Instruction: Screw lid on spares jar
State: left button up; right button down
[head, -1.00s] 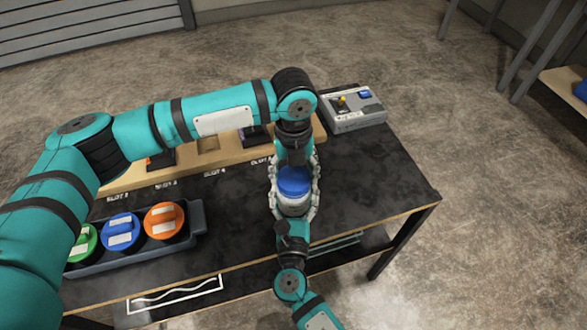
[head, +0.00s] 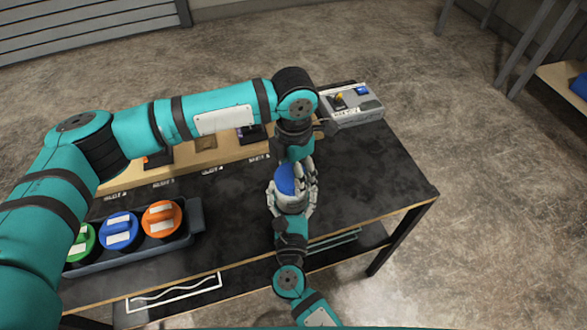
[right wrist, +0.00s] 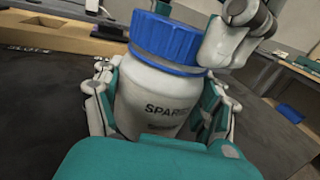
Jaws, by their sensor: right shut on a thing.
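The spares jar is white and stands upright over the table, its label partly readable in the right wrist view (right wrist: 155,103). The blue ribbed lid (head: 286,180) sits on the jar's mouth, and it also shows in the right wrist view (right wrist: 168,40). How far it is threaded I cannot tell. My right gripper (head: 292,203) is shut around the jar's body, with fingers on both sides. My left gripper (head: 297,168) comes down from above at the lid. One of its fingertips is close beside the lid's right side in the right wrist view; its jaw opening is unclear.
A grey tray (head: 197,222) holds green, blue and orange-lidded jars at the left. A wooden slotted rack (head: 190,165) runs along the back of the black table (head: 375,195). A grey console box (head: 358,112) stands at the back right. The table's right part is clear.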

pick_arm(q)
jog(key=o, duration=0.7)
jog(key=shift+r, duration=0.1)
jog(key=shift+r, duration=2.15)
jog(key=shift+c, duration=0.2)
